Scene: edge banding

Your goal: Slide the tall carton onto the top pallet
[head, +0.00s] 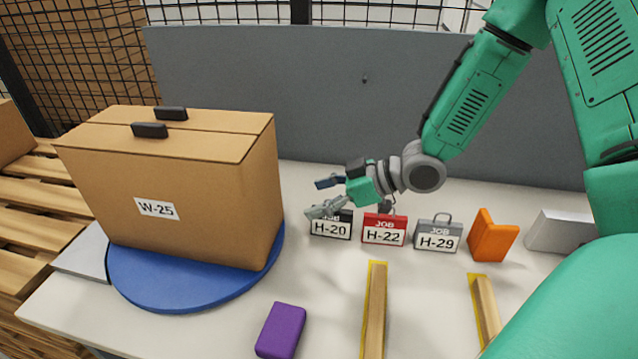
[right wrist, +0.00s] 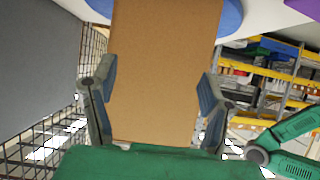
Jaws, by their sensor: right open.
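The tall carton (head: 190,195), labelled W-25 with two black handles on top, stands upright on a blue round disc (head: 185,295) at the table's left. Wooden slats of the top pallet (head: 30,225) show at the far left, beside the table. My right gripper (head: 316,198) is open and empty, its fingers pointing left toward the carton's right side, with a gap between. In the right wrist view, the carton's brown face (right wrist: 165,70) fills the space between the spread fingers (right wrist: 157,75). My left gripper is not in view.
Tags H-20 (head: 331,225), H-22 (head: 384,230) and H-29 (head: 438,236) stand below and right of my right gripper. A grey panel (head: 310,100) stands behind. A grey plate (head: 84,252) lies toward the pallet.

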